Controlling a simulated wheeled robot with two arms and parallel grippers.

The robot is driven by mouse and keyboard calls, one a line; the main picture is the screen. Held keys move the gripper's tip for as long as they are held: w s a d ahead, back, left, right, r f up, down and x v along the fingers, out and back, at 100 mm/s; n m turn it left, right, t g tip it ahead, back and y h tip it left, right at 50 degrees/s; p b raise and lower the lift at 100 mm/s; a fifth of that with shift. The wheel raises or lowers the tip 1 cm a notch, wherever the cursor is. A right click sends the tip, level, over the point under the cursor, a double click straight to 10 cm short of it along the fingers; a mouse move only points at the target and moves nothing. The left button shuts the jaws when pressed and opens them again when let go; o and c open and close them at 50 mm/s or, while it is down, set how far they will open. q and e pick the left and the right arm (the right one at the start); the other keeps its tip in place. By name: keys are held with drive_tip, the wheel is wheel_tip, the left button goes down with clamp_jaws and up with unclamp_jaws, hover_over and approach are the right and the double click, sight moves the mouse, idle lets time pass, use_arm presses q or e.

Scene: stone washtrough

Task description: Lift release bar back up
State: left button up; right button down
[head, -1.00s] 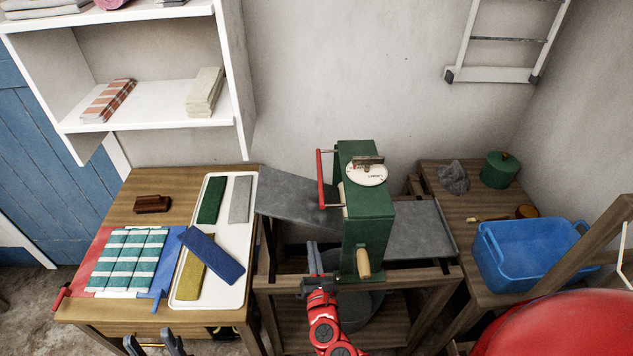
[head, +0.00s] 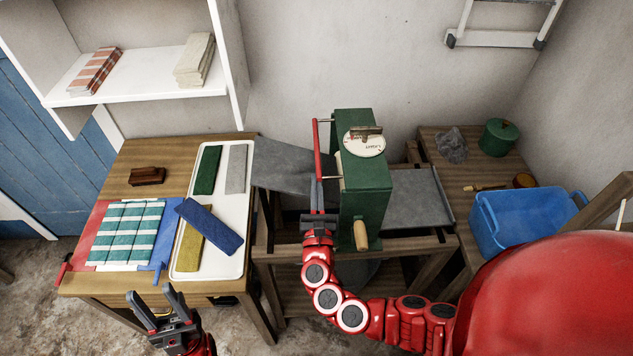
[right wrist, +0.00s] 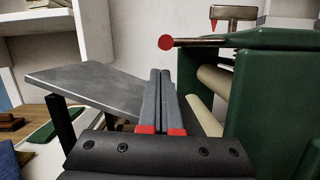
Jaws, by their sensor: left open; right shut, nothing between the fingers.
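The release bar (head: 317,150) is a thin red bar on the left side of the green wringer (head: 365,205). In the right wrist view its round red end (right wrist: 166,42) shows on a metal arm near the top of the wringer (right wrist: 285,85). My right gripper (head: 317,184) is shut and empty. In the head view it overlaps the lower end of the bar; in the right wrist view its fingertips (right wrist: 160,72) are below the red end, apart from it in the picture. My left gripper (head: 152,297) is open and empty, low in front of the left table.
A grey sloping board (head: 290,165) lies left of the wringer and a grey tray (head: 418,197) right of it. The wringer's wooden handle (head: 361,236) faces front. The left table holds a white tray (head: 208,267) of coloured cloths. A blue tub (head: 520,222) stands right.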

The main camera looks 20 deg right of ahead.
sight(317, 147)
drive_tip(key=p+x, duration=0.2)
drive_tip(key=x, duration=0.4)
drive_tip(key=shift+w+r, duration=0.1)
drive_tip(key=shift+w, duration=0.25)
drive_tip(key=shift+m, duration=0.3)
drive_tip(key=shift+a+r+m+h+b, duration=0.15)
drive_tip(key=shift+r+m+h+b, duration=0.25)
drive_tip(key=shift+m+b, duration=0.6)
drive_tip(key=shift+w+r+m+g+h+b, duration=0.1)
drive_tip(key=shift+r+m+g+h+b, duration=0.3)
drive_tip(key=shift+m, duration=0.6)
drive_tip(key=shift+a+r+m+g+b, duration=0.15)
drive_tip(key=shift+r+m+b, duration=0.25)
drive_tip(key=shift+m, duration=0.3)
drive_tip(key=shift+d+r+m+g+b, duration=0.15)
drive_tip(key=shift+r+m+b, duration=0.2)
drive_tip(key=shift+m, duration=0.35)
drive_tip(key=shift+a+r+h, duration=0.1)
drive_tip(key=shift+h, duration=0.2)
